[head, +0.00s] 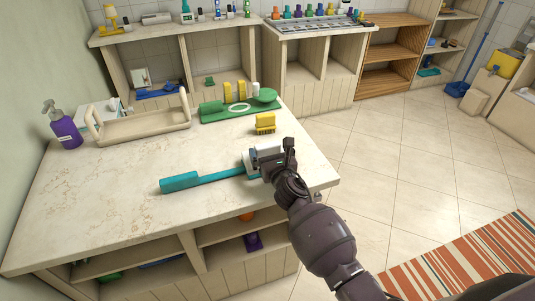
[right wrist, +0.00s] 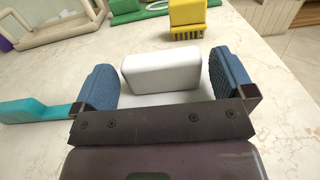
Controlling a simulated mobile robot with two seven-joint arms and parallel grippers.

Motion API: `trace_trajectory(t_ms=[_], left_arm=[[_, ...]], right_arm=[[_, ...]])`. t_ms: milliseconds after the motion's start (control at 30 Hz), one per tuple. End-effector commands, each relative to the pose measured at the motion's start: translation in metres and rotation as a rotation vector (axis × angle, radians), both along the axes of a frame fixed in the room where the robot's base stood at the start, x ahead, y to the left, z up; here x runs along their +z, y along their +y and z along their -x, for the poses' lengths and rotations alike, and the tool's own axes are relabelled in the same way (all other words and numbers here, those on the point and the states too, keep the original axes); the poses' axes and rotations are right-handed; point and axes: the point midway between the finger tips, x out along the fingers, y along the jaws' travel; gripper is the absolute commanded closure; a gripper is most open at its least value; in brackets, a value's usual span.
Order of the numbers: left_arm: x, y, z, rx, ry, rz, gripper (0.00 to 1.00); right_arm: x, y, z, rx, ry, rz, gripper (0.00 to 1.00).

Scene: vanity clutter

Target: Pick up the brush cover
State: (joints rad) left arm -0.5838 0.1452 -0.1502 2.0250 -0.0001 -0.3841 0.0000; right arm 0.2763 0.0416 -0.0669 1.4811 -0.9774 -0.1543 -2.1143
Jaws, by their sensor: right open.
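A white block, which looks like the brush cover (right wrist: 160,68), sits between the fingers of my right gripper (right wrist: 166,84) in the right wrist view. The fingers are open, one on each side, with visible gaps to the block. A paler white part shows below it. In the head view the cover (head: 268,149) is at the right end of a teal-handled brush (head: 182,181) lying on the counter. My right gripper (head: 270,161) partly hides that end. The teal handle (right wrist: 38,110) also shows at the left of the wrist view. My left gripper is not in view.
A yellow brush-like piece (head: 265,123) stands just behind on the marble counter (head: 110,190). Further back are a green tray (head: 240,107) with yellow and white pieces, a beige handled carrier (head: 140,127) and a purple pump bottle (head: 65,130). The front left counter is clear.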

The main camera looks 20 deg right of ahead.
Motion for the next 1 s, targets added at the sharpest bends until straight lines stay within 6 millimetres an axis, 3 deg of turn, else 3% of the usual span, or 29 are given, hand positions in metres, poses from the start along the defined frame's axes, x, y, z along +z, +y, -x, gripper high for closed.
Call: trace_trajectory(t_ms=[200,500,767,1000], left_arm=[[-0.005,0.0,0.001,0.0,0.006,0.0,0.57],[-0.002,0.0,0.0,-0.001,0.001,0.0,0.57],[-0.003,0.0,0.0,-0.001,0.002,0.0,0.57],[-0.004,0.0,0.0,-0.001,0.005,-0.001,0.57]], right_arm=[[-0.001,0.0,-0.021,0.0,0.002,-0.001,0.0],[0.0,0.0,-0.024,0.0,0.001,-0.001,0.0],[0.0,0.0,-0.023,0.0,0.001,-0.001,0.38],[0.001,0.0,-0.024,0.0,0.0,-0.001,0.39]])
